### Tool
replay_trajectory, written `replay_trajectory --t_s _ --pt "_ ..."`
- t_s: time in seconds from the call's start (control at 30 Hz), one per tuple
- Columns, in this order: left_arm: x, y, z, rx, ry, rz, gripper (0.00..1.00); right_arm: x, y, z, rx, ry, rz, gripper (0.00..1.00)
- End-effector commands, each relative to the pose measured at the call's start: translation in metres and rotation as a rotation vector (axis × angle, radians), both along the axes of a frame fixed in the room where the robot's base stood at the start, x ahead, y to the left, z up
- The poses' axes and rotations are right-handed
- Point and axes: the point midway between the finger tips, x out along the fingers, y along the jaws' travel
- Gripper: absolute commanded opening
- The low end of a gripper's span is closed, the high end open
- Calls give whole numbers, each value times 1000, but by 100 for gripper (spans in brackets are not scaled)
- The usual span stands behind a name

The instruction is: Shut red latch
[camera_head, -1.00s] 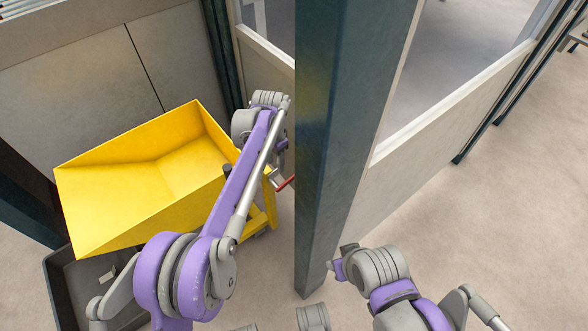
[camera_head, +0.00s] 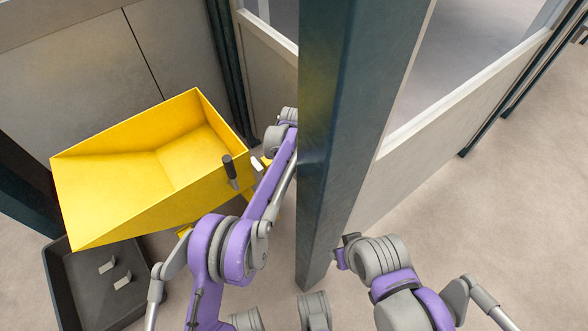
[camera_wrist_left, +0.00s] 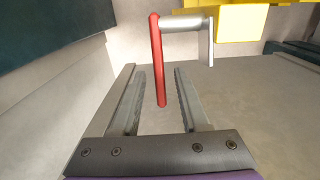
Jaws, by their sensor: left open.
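The red latch (camera_wrist_left: 158,60) shows in the left wrist view as a red bar joined at its top to a grey metal rod and bracket (camera_wrist_left: 185,25). My left gripper (camera_wrist_left: 155,72) is open, with one finger on each side of the red bar. I cannot tell whether either finger touches it. In the head view, my left arm reaches toward the dark post, its gripper is hidden, and the red bar does not show. The yellow hopper (camera_head: 150,205) stands left of that arm. My right gripper (camera_head: 343,254) is beside the post's base, its jaws unclear.
A dark post (camera_head: 340,130) stands between my arms. A black handle (camera_head: 230,172) sits by the hopper's right side. A dark tray (camera_head: 80,285) lies below the hopper. Pale wall panels (camera_head: 90,80) stand behind it. Open floor (camera_head: 520,200) lies to the right.

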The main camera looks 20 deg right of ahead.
Motion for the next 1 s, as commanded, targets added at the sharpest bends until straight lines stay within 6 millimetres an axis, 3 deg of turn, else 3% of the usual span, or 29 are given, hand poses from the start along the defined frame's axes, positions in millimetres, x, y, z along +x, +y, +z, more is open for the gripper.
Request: replay_trajectory --t_s 0.37,0.63,1.0 --pt "0 0 -7 0 0 0 45 0 0 -1 0 0 0 45" --pt "0 0 -6 0 0 0 0 0 0 -1 0 0 0 45" --pt "0 0 -6 0 0 0 0 0 0 -1 0 0 0 45"
